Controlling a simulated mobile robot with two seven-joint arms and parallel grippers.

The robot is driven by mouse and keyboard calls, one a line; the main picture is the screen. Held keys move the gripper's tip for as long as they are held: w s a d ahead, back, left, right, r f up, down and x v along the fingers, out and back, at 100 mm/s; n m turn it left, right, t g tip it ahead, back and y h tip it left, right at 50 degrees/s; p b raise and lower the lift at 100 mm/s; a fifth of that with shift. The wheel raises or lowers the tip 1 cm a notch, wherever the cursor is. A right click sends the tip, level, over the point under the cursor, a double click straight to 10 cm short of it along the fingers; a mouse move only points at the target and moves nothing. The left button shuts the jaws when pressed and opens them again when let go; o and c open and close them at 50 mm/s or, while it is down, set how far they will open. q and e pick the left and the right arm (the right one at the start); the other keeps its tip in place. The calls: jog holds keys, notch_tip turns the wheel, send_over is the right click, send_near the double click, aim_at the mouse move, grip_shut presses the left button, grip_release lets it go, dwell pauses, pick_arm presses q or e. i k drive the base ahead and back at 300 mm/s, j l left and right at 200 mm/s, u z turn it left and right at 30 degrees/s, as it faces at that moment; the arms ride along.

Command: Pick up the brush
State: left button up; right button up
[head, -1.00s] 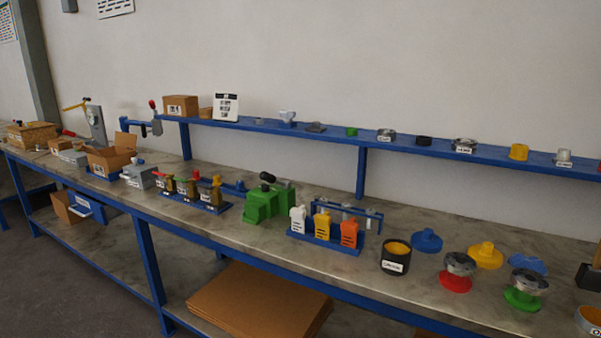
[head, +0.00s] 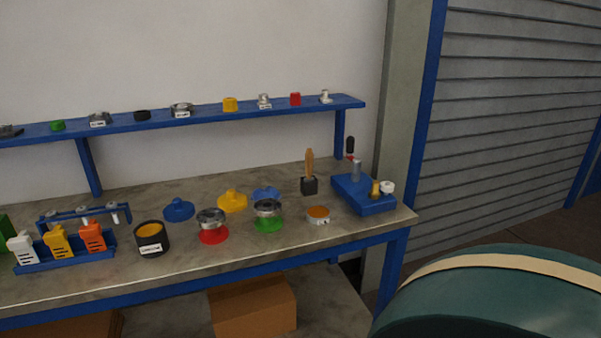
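A brush (head: 310,165) with a light wooden handle stands upright, handle up, in a small dark holder (head: 309,186) on the workbench, towards its right end. Its bristles are hidden in the holder. Neither of my grippers shows in the head view.
The workbench (head: 190,262) ends at the right. Beside the holder are a blue fixture (head: 362,196), a shallow tin with orange contents (head: 318,214) and flanged vessels on red (head: 212,227) and green (head: 267,216) bases. A blue shelf (head: 205,116) runs behind. A large green rounded object (head: 490,295) fills the lower right.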

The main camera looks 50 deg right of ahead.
aim_at(309, 155)
jog(key=l+z, duration=0.1)
jog(key=z, duration=1.55)
